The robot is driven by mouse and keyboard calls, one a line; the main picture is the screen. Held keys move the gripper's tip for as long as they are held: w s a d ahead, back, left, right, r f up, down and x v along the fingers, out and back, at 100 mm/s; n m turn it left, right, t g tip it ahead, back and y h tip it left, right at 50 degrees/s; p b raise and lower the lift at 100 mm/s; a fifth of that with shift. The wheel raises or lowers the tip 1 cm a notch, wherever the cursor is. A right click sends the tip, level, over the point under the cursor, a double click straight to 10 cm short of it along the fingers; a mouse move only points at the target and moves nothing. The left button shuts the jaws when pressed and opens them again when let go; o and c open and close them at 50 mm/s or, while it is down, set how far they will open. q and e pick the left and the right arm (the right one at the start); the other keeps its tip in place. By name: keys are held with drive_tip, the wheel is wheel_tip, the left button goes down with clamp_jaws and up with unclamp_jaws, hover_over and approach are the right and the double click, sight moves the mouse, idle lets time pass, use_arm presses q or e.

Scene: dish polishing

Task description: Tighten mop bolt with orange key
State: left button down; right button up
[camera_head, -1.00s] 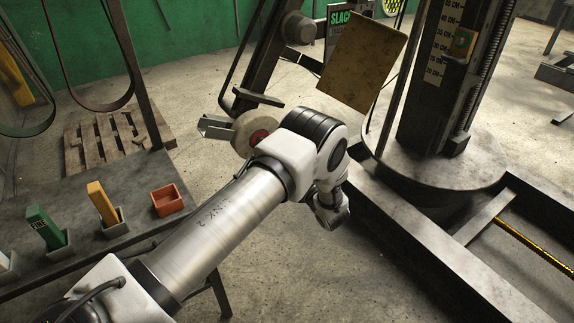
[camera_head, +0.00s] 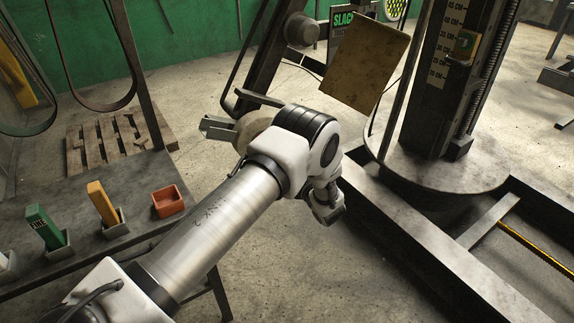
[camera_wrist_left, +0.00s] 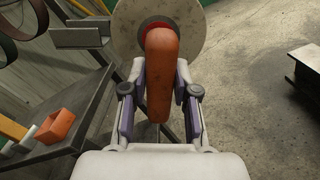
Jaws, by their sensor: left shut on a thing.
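The orange key (camera_wrist_left: 160,75) stands upright in the middle of the left wrist view. My left gripper (camera_wrist_left: 159,92) is shut on it, with one purple-grey finger on each side. The key's far end overlaps the red centre of the round pale mop (camera_wrist_left: 194,25); I cannot tell how far it is seated on the bolt, which is hidden behind it. In the head view the mop (camera_head: 248,128) is partly covered by my left arm, and the key and my left gripper are hidden. My right gripper is not in view.
A metal bench (camera_head: 95,255) at left holds an orange bin (camera_head: 168,201), a yellow bar (camera_head: 102,203) and a green bar (camera_head: 45,227) in holders. A brown board (camera_head: 366,65) hangs near the mop. A column machine (camera_head: 440,90) on a round base stands at right.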

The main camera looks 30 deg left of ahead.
use_arm(q)
drive_tip(key=shift+w+a, duration=0.1)
drive_tip(key=shift+a, duration=0.15)
